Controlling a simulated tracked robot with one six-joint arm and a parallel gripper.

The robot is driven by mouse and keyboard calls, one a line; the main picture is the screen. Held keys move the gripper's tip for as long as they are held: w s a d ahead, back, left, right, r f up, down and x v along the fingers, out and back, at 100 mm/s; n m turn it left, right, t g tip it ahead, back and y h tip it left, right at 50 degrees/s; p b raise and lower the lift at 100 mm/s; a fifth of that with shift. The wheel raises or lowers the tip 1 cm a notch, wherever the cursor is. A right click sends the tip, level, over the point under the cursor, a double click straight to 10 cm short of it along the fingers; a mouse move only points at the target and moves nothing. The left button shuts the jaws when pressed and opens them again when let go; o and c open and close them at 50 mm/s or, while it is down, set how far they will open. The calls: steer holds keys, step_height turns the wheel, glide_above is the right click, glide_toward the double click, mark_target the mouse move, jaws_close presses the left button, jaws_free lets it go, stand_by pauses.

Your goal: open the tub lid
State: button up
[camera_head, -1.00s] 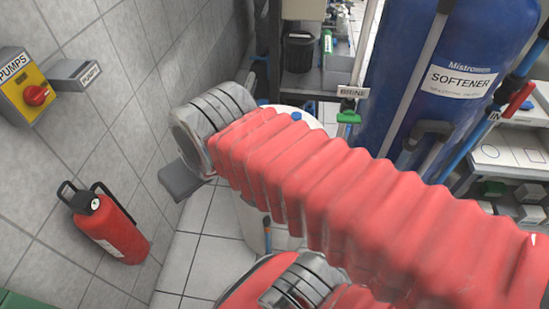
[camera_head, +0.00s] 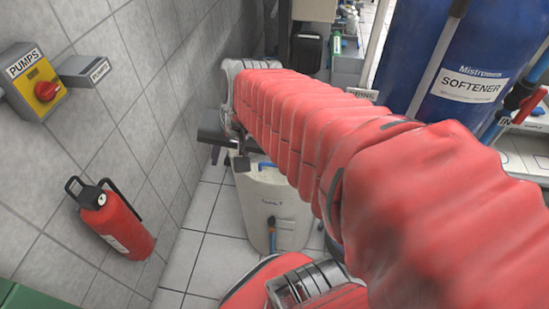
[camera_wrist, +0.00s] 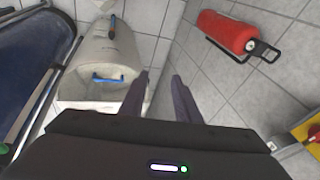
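The tub (camera_head: 283,207) is a pale, round container on the tiled floor, partly behind my arm. It also shows in the wrist view (camera_wrist: 105,50), left of my fingers. A blue handle (camera_wrist: 108,77) lies across its pale top (camera_wrist: 88,92); my gripper body hides part of that top. Whether the lid is fully shut cannot be told. My gripper (camera_head: 229,151) is near the tub's upper left side in the head view. Its two dark fingers are apart and empty in the wrist view (camera_wrist: 158,82), just right of the tub, not around the handle.
Blue softener tanks (camera_head: 468,75) stand at the right. Shelving and dark equipment (camera_head: 307,48) are behind. The tiled floor (camera_head: 205,240) left of the tub is clear.

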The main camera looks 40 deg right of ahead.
steer(key=d+f+m, duration=0.5)
steer(key=d+m, duration=0.4)
steer(key=d, duration=0.2)
steer(key=s+d+f+m, duration=0.1)
steer(key=d+f+m, duration=0.4)
steer(key=d+m, duration=0.5)
steer(key=shift+s+d+y, duration=0.25)
steer(key=shift+d+y, duration=0.05)
steer(key=shift+d, duration=0.1)
steer(key=shift+f, duration=0.2)
glide_above(280, 174)
steer(key=shift+f, duration=6.15)
steer(key=shift+c, duration=0.2)
jaws_close()
